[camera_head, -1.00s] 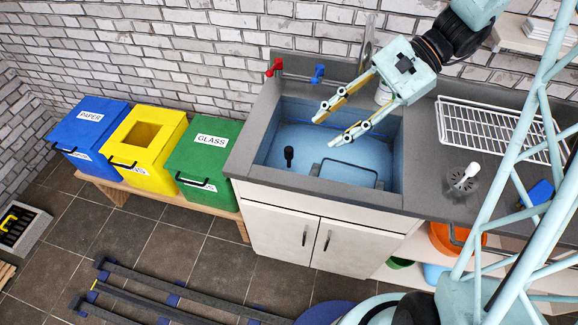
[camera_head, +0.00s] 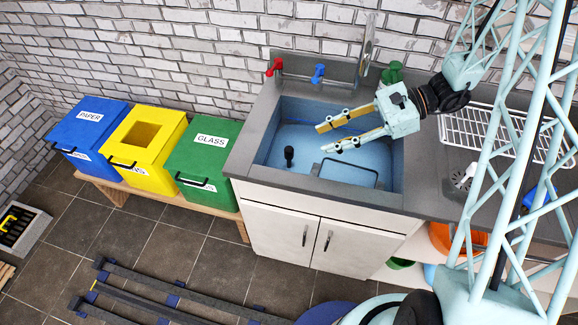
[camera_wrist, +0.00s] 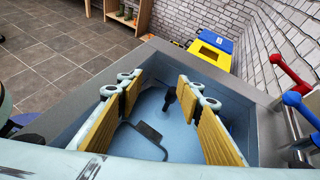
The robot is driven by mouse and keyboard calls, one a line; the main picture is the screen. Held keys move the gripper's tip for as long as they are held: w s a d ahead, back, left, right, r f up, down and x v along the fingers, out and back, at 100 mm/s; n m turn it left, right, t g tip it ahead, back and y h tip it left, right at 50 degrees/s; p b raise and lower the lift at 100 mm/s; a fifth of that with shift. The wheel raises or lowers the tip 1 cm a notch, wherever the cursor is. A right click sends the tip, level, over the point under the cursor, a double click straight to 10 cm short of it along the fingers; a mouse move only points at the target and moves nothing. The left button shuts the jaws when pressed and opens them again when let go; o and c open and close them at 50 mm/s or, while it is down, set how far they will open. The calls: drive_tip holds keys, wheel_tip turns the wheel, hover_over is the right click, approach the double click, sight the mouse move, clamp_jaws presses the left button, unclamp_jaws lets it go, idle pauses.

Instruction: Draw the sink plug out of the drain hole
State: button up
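The sink plug, a dark upright knob-like piece (camera_head: 289,155), stands on the floor of the blue sink basin (camera_head: 262,150), left of its middle. In the wrist view the dark plug (camera_wrist: 168,99) shows between and beyond the fingers. The drain hole itself cannot be made out. My gripper (camera_head: 320,138) is open, its yellow-padded fingers apart and empty, over the basin to the right of the plug. In the wrist view my gripper (camera_wrist: 158,82) points toward the plug without touching it.
Red (camera_head: 274,68) and blue (camera_head: 318,73) tap handles and a tall faucet (camera_head: 367,58) stand behind the basin. A dark bent outline (camera_head: 348,174) lies on the basin floor. A white dish rack (camera_head: 480,122) and a white-handled piece (camera_head: 463,176) are on the right counter.

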drive_tip(key=w+d+f+m+t+y, duration=0.1)
drive_tip(key=w+f+m+t, duration=0.1)
drive_tip(key=f, duration=0.7)
drive_tip(key=shift+w+d+m, duration=0.4)
drive_tip(key=shift+w+m, duration=0.3)
drive_tip(key=shift+a+f, duration=0.1)
drive_tip(key=b, duration=0.1)
approach(289, 155)
drive_tip(key=w+a+f, duration=0.1)
drive_tip(key=a+f, duration=0.2)
drive_tip(key=a, duration=0.1)
drive_tip(key=shift+w+a+f, duration=0.2)
drive_tip(key=shift+w+f, duration=0.2)
drive_tip(key=shift+b+x, duration=0.65)
drive_tip(key=shift+x, duration=1.95)
drive_tip(key=shift+w, duration=0.1)
drive_tip(key=shift+c, duration=0.7)
clamp_jaws()
